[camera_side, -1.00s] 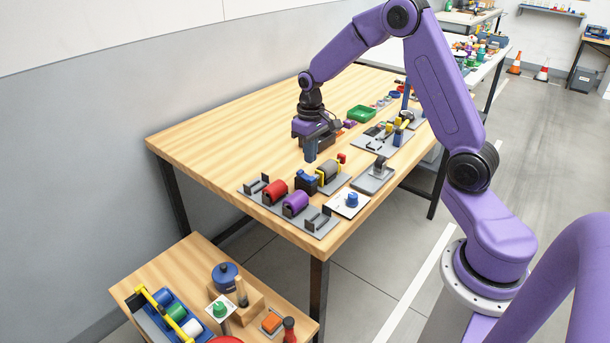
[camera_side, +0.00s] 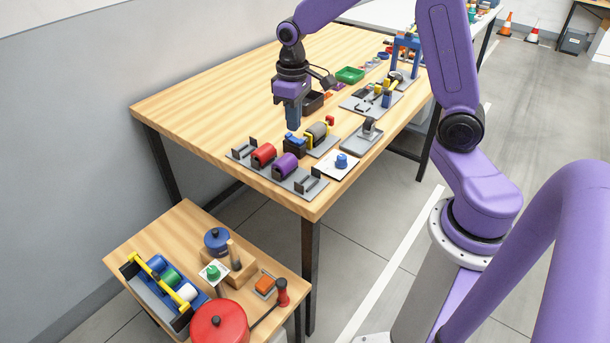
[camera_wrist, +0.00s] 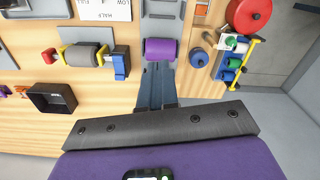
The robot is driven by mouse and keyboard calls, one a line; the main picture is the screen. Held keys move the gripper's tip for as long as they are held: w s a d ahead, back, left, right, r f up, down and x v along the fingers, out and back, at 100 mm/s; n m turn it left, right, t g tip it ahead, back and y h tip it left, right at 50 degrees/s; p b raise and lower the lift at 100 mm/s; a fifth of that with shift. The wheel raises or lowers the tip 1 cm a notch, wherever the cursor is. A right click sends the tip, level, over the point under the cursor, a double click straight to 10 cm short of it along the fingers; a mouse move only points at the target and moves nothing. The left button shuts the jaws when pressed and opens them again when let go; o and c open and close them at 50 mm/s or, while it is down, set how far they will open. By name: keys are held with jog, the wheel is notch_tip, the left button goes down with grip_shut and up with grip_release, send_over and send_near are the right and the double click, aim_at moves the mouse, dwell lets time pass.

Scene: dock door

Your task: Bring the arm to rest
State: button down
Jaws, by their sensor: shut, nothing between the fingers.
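My gripper (camera_side: 293,124) hangs from my purple arm above the wooden table in the side view, pointing down. Its blue fingers are together with nothing between them. The fingertips look clear of the things below, behind the red roller (camera_side: 263,154) and the blue-ended grey roller unit (camera_side: 317,132). In the wrist view the shut fingers (camera_wrist: 156,88) show at the middle, with a purple roller (camera_wrist: 160,49) just past their tips. The red roller cannot be made out there.
The table (camera_side: 200,105) has free room on its left. A low side table (camera_side: 130,240) holds a red round lid (camera_side: 219,322) and a roller rack.

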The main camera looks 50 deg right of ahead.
jog(key=s+a+r+n, duration=0.2)
jog(key=s+a, duration=0.2)
jog(key=s, duration=0.2)
jog(key=s+a+r+n, duration=0.1)
jog(key=s+a+n, duration=0.25)
jog(key=s, duration=0.25)
jog(key=s+n, duration=0.4)
jog(key=s, duration=1.1)
jog(key=shift+d+r, duration=0.2)
jog(key=shift+r, duration=0.05)
